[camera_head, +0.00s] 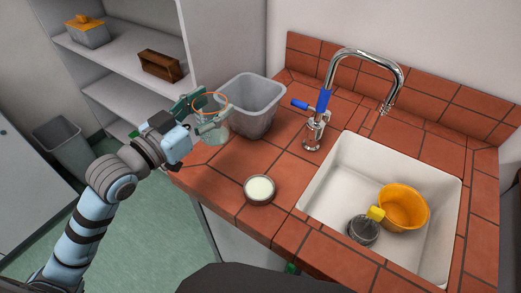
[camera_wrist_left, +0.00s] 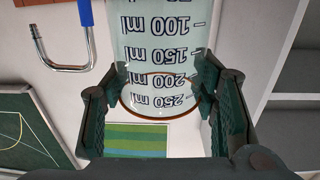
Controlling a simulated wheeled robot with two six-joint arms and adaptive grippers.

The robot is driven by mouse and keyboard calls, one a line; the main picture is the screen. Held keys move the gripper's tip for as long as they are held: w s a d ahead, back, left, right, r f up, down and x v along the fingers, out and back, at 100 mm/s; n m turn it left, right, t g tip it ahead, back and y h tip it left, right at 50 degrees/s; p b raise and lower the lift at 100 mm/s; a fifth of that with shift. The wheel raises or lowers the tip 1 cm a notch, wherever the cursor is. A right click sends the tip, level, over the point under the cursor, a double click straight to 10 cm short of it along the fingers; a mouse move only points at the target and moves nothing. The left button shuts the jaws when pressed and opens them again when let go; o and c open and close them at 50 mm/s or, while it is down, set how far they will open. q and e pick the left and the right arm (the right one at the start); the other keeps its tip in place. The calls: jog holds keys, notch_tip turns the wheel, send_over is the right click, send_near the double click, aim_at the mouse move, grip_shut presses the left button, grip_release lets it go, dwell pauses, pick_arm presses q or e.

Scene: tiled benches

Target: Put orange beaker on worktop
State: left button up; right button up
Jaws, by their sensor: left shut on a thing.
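The orange beaker (camera_head: 213,116) is clear glass with an orange rim and stands upright at the left edge of the red-tiled worktop (camera_head: 228,180). My left gripper (camera_head: 205,112) is shut around it near its rim. In the left wrist view the beaker (camera_wrist_left: 165,55) fills the middle, with its millilitre marks upside down, between the fingers of my left gripper (camera_wrist_left: 160,115). I cannot tell whether the beaker's base touches the tiles. My right gripper is not in view.
A grey bin (camera_head: 252,105) stands right beside the beaker. A small round dish (camera_head: 260,190) lies on the front tiles. The white sink (camera_head: 340,180) holds an orange bowl (camera_head: 405,207) and a brush (camera_head: 364,229). A tap (camera_head: 314,130) stands behind. Shelves (camera_head: 120,60) are at the left.

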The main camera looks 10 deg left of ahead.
aim_at(211, 109)
pick_arm(q)
notch_tip(211, 109, up, 6)
jog(key=w+b, duration=0.1)
jog(key=w, duration=0.1)
jog(key=shift+n+y, duration=0.3)
jog(key=f+b, duration=0.1)
jog(key=f, duration=0.2)
jog(key=w+f+b, duration=0.1)
jog(key=f, duration=0.2)
jog(key=a+f+b, duration=0.1)
jog(key=f, duration=0.2)
jog(key=shift+w+f, duration=0.1)
jog(key=shift+w, duration=0.15)
notch_tip(211, 109, down, 10)
jog(key=b, duration=0.4)
jog(key=shift+s, duration=0.15)
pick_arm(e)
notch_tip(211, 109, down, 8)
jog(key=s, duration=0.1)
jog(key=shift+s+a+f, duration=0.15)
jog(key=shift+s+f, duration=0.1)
pick_arm(q)
jog(key=shift+f, duration=0.1)
jog(key=o, duration=1.2)
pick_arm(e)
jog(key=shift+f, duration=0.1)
